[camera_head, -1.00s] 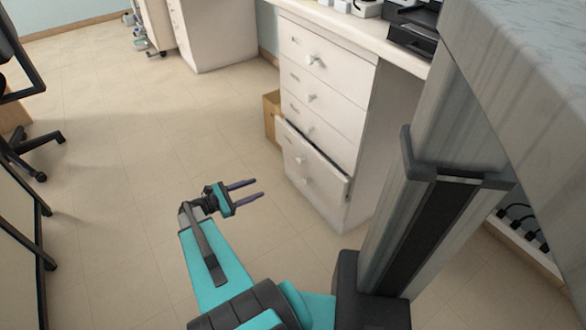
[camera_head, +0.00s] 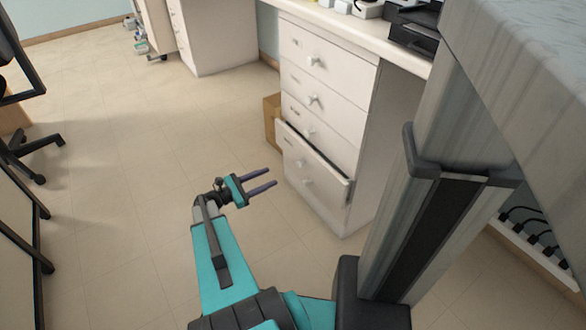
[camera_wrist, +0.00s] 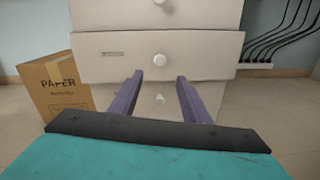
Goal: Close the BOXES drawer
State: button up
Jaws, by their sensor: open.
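One low drawer (camera_head: 325,180) of the white cabinet stands partly pulled out, with a dark gap along its top edge. It has a pale round knob (camera_head: 302,163), and its front also shows in the wrist view (camera_wrist: 205,58). The label on it is too small to read, so I cannot confirm that it says BOXES. My gripper (camera_head: 272,177) is open and empty, in front of this drawer and apart from it. In the wrist view its two purple fingers (camera_wrist: 160,77) point at the cabinet, either side of the knob's line.
The drawers above (camera_head: 328,83) look shut. Another knob (camera_wrist: 160,98) shows below the open drawer, between my fingers. A cardboard box marked PAPER (camera_wrist: 58,88) stands on the floor left of the cabinet. Cables hang at the right.

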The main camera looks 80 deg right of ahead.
jog(key=b+x, duration=0.3)
jog(key=x, duration=0.9)
jog(key=shift+s+d, duration=0.15)
jog(key=shift+d, duration=0.05)
grip_shut()
